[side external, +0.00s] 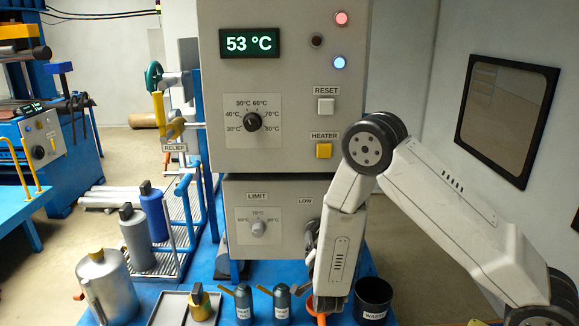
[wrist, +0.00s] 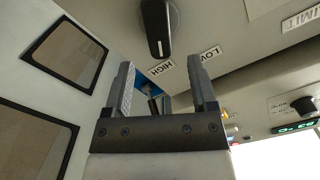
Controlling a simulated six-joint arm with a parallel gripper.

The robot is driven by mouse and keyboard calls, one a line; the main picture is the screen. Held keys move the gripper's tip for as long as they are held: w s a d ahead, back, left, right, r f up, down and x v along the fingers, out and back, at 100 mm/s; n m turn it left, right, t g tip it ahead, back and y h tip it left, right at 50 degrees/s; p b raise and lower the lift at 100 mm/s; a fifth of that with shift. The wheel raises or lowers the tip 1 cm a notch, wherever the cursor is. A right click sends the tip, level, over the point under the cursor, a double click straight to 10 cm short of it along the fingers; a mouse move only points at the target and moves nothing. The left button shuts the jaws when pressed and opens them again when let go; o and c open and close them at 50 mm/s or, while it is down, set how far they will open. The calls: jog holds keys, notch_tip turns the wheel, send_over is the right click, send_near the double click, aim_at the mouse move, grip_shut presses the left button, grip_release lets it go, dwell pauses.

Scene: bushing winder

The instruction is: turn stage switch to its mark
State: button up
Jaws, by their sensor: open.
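The stage switch (wrist: 158,28) is a black bar knob with a white line on a round base. The labels HIGH (wrist: 162,68) and LOW (wrist: 210,54) sit beside it; the line's lower end points nearer HIGH. My gripper (wrist: 161,62) is open, its two grey fingers apart with nothing held. In the wrist view the knob lies just beyond the fingertips, roughly in line with the gap and apart from them.
The LIMIT dial (side external: 258,228) is left of the switch area. Above are the HEATER button (side external: 324,151), RESET button (side external: 326,106) and temperature dial (side external: 252,121). Below stand dark oil cans (side external: 282,305), a black WASTE bin (side external: 373,300) and an orange item (side external: 318,317).

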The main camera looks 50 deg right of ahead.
aim_at(318, 231)
jog(key=shift+x, duration=2.75)
grip_shut()
